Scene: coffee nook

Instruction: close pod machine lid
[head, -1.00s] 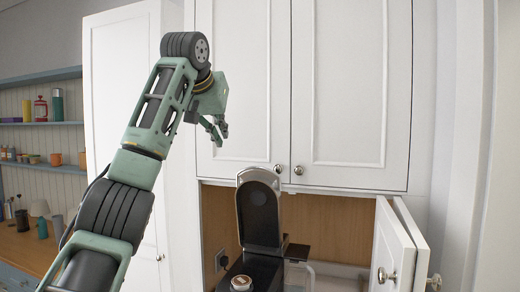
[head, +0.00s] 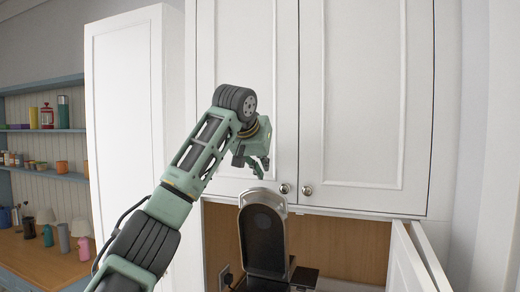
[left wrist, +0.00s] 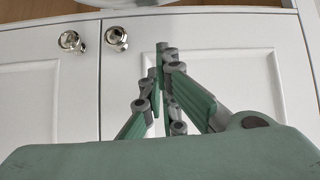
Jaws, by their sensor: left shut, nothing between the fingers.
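The pod machine lid (head: 263,232) stands raised, nearly upright, in the open nook below the white cupboards. Its rim is light grey and its inner face is dark. The machine's body is mostly below the frame edge in the head view. My left gripper (head: 262,172) is shut and empty, just above the top of the lid, in front of the cupboard doors. In the left wrist view, the shut fingers (left wrist: 162,52) point toward the cupboard's lower edge. A pale curved edge shows at the top there; I cannot tell what it is. My right gripper is not in view.
Closed white upper doors (head: 365,95) with two round knobs (head: 307,190) stand behind the gripper. An open lower door (head: 413,260) juts out at right. A tall white cabinet (head: 125,130) and blue shelves (head: 50,133) are at left.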

